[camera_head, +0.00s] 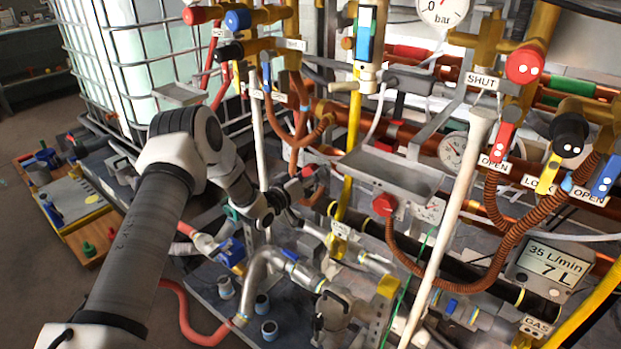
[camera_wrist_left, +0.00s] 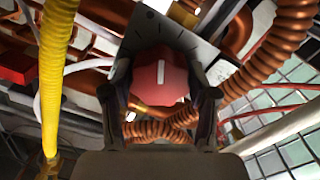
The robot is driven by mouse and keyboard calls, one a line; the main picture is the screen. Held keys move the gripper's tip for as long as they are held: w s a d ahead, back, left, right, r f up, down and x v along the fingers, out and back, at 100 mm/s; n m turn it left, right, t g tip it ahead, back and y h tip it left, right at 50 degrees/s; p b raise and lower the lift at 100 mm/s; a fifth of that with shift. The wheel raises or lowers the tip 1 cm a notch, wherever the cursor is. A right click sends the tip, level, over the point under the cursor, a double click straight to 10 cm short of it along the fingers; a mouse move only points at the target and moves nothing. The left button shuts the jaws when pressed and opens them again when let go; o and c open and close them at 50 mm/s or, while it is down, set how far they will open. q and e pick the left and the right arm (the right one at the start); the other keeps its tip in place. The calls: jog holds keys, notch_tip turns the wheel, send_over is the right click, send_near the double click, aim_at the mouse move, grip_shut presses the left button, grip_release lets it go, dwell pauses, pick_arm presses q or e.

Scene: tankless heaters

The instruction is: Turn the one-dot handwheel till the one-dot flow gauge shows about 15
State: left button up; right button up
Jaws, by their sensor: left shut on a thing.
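My left gripper (camera_head: 305,186) reaches in from the left, low among the pipes in the middle of the head view. In the left wrist view its two fingers (camera_wrist_left: 160,108) stand on either side of a red knob (camera_wrist_left: 158,80) with a white line on its face, and they are shut on it. The knob sits in front of a grey plate. I cannot make out a single dot on it. Round dial gauges (camera_head: 429,211) show small, with needles hard to read.
A second red knob (camera_head: 383,205) sits below a grey tray (camera_head: 390,172). A white pole (camera_head: 447,225) and a yellow pipe (camera_head: 352,140) stand near my gripper. Ribbed copper hoses (camera_head: 495,262) hang at the right. A caged white tank (camera_head: 135,60) stands at the back left.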

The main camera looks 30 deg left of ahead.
pick_arm(q)
jog(key=n+b, duration=0.1)
jog(key=n, duration=0.3)
jog(key=shift+f+n, duration=0.15)
jog(key=shift+n, duration=0.15)
jog(key=n+b, duration=0.2)
jog(key=n, duration=0.2)
jog(key=shift+n, duration=0.4)
jog(key=o, duration=1.2)
jog(key=shift+c, duration=0.2)
jog(key=s+a, duration=0.1)
jog(key=s, duration=1.1)
